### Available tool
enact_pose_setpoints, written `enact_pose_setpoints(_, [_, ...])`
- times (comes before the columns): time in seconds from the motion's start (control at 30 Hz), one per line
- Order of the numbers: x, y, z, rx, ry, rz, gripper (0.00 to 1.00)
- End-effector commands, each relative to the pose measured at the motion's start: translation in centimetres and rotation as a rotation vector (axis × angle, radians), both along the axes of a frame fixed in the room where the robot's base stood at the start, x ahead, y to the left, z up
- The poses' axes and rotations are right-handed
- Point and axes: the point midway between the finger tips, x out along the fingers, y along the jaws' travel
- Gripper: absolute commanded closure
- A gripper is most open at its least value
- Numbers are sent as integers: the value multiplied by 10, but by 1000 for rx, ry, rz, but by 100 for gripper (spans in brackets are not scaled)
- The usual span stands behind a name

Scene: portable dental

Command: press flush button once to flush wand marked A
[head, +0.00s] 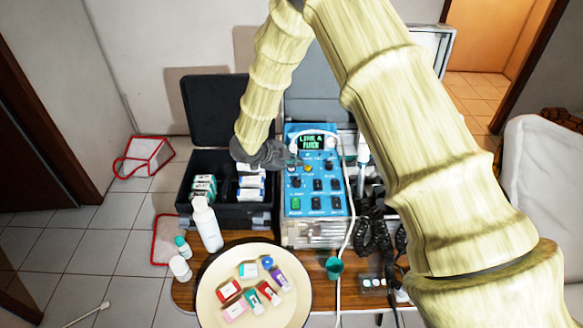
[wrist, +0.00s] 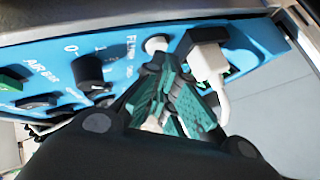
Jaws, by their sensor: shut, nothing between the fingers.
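The blue control panel (head: 314,190) stands in the middle of the table, with a lit green display (head: 312,142) that seems to read "LINE A FLUSH". In the wrist view a round pale button (wrist: 155,44) sits beside the lettering "FLUSH" on the blue panel. My gripper (head: 284,156) is shut and empty at the panel's upper left. In the wrist view its teal fingers (wrist: 172,62) point at the panel, with their tips right by the pale button. I cannot tell whether they touch it. I cannot make out a wand marked A.
A white block with a cable (wrist: 208,62) sits right beside my fingertips. Black knobs (wrist: 92,72) line the panel. A black case (head: 232,210) with boxes stands left of the panel. A white bottle (head: 207,225) and a cream tray (head: 215,308) are in front. A white hose (head: 346,225) hangs right.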

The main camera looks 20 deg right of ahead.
Motion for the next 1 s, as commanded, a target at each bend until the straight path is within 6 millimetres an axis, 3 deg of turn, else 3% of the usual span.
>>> enact_pose_setpoints(0.53, [0, 0, -2, 0, 0, 0, 100])
enact_pose_setpoints(1.0, [0, 0, 15, 1, 0, 0, 100])
